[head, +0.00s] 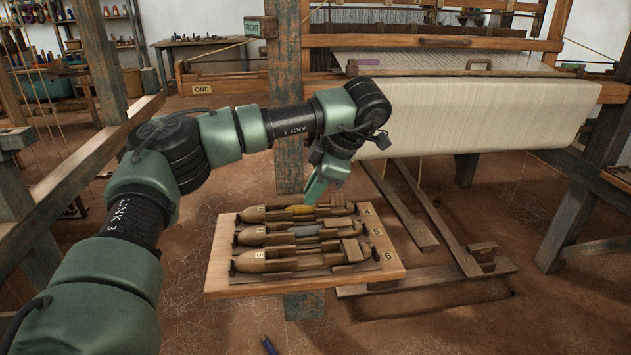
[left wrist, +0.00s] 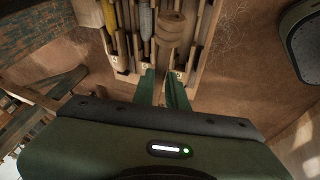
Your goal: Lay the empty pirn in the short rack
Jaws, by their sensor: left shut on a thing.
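My left gripper (head: 318,188) is above the far side of a pale wooden board (head: 222,262), with its fingers pointing down. In the left wrist view its two green fingers (left wrist: 164,88) are close together at the board's end. On the board, brown wooden shuttles lie in rows. A yellow-wound pirn (head: 300,209) is in the far row, and a grey-wound one (head: 306,231) in the middle row.
The loom's cloth roll (head: 480,112) spans the back right. A worn post (head: 288,150) stands behind the board. Long wooden treadles (head: 432,222) lie to its right. Bare earth floor is open in front.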

